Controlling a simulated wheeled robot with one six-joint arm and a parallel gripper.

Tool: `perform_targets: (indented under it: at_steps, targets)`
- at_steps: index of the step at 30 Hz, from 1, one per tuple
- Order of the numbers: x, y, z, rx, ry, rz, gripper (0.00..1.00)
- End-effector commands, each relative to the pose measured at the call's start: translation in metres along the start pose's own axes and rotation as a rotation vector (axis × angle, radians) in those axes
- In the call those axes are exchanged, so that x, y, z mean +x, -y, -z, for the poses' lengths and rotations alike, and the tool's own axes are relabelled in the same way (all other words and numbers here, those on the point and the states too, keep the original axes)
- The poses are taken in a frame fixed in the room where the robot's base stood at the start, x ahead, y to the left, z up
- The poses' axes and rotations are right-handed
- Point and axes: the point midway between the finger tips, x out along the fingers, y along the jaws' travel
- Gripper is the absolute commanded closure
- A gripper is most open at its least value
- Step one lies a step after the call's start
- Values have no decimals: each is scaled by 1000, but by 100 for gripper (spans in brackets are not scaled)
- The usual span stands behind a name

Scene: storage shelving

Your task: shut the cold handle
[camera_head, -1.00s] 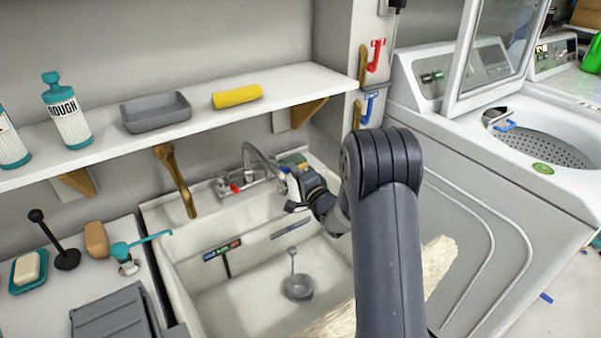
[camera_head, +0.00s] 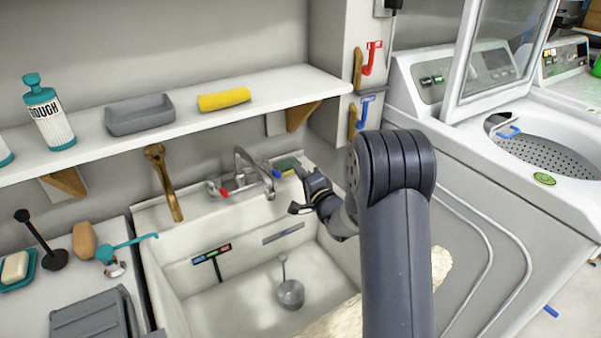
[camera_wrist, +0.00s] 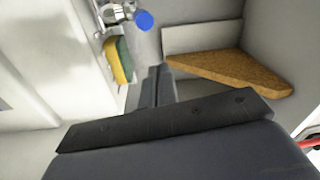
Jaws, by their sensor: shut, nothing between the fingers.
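The cold handle is the blue-tipped tap handle (camera_head: 275,173) at the right side of the metal faucet (camera_head: 240,180) behind the sink. In the wrist view its round blue end (camera_wrist: 144,20) shows near the top, beyond my fingertips. My gripper (camera_head: 308,174) is just right of the handle in the head view, with a visible gap. In the wrist view my gripper (camera_wrist: 158,72) has its fingers together with nothing between them. The red-tipped handle (camera_head: 222,193) is on the faucet's left side. How far the cold handle is turned is hard to tell.
A green and yellow sponge (camera_wrist: 120,60) lies beside the faucet. A shelf (camera_head: 300,85) with a wooden bracket (camera_wrist: 230,72) overhangs the sink's back edge. The white sink (camera_head: 185,285) holds a grey ladle-like tool (camera_head: 290,292). A washing machine stands at right.

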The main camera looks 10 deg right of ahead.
Motion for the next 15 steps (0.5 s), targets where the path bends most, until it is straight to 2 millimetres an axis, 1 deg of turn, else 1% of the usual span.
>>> perform_targets:
  at_steps: [5,12,15]
  targets:
    - [-23,1,-6,0,0,-1,100]
    - [-60,3,-15,0,-1,0,100]
    - [-72,3,-18,-1,0,0,100]
